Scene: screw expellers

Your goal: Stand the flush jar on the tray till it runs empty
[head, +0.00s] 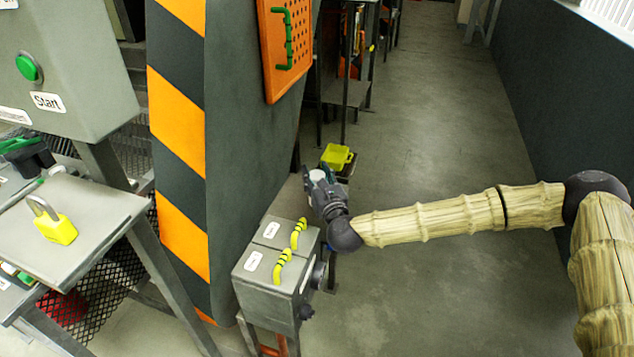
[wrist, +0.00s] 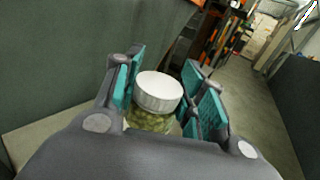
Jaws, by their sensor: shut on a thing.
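The jar (wrist: 158,93) has a white lid and a yellow-green body, and it stands between the teal finger pads in the wrist view. My gripper (wrist: 163,95) is shut on it. The lower part of the jar is hidden behind my gripper's own body. In the head view my gripper (head: 319,178) is beside the striped machine column, just behind the grey box with yellow-striped handles. The jar's white lid (head: 317,175) shows small between the fingers. I cannot make out a tray for certain in either view.
The grey box (head: 262,292) stands in front of my gripper. A yellow-green container (head: 337,156) is just beyond it on a dark stand. The striped column (head: 182,130) is close on the left. A yellow padlock (head: 57,229) lies on the left-hand table. The aisle floor (head: 430,120) is clear.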

